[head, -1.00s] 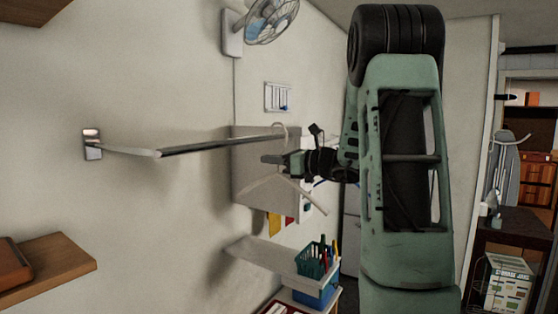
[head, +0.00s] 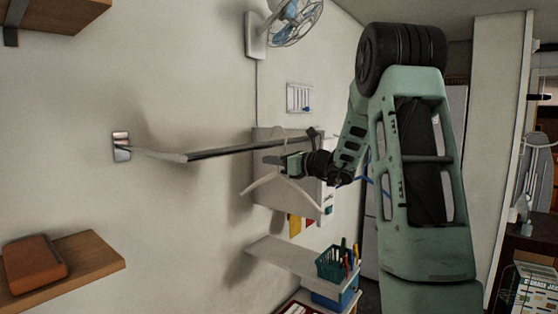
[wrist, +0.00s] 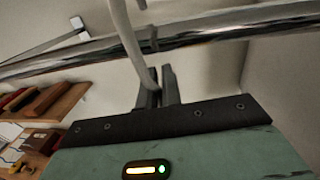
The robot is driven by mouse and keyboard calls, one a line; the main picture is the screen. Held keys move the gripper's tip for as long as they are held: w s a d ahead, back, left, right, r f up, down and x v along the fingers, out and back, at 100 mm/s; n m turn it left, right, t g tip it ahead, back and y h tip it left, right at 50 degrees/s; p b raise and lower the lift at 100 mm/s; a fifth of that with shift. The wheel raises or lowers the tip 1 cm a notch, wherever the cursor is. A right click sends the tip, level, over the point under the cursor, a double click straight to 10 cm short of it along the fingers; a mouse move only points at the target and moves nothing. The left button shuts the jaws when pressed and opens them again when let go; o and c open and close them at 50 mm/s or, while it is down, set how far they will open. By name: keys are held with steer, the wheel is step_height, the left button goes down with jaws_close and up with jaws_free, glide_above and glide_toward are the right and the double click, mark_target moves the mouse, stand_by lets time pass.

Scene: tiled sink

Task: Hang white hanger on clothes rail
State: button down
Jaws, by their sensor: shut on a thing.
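The white hanger (head: 262,183) hangs from my gripper (head: 280,160) in the head view, its arms spreading below the jaws. My gripper is shut on the hanger's neck, which rises as a pale rod (wrist: 128,45) in the wrist view between the camera and the rail. The metal clothes rail (head: 215,151) runs from its wall bracket towards the grey box, and it crosses the wrist view (wrist: 205,37) just above the fingertips (wrist: 156,92). The hook's top is cut off in the wrist view and unclear in the head view, so I cannot tell whether it is over the rail.
A grey wall box (head: 264,207) is behind the hanger. A white shelf (head: 275,257) and a teal basket (head: 330,264) are below. A wooden shelf (head: 95,257) is at lower left and a fan (head: 290,22) above. The wall below the rail's left part is clear.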

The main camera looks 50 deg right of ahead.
mark_target(278, 170)
steer(key=shift+w, duration=0.35)
steer(key=shift+w+f+b, duration=0.1)
steer(key=shift+f+b, duration=1.2)
steer(key=shift+f, duration=0.15)
steer(key=c, duration=1.5)
jaws_free()
steer(key=shift+s, duration=0.2)
steer(key=b+v, duration=0.6)
steer(key=v, duration=1.1)
steer(key=shift+b, duration=0.3)
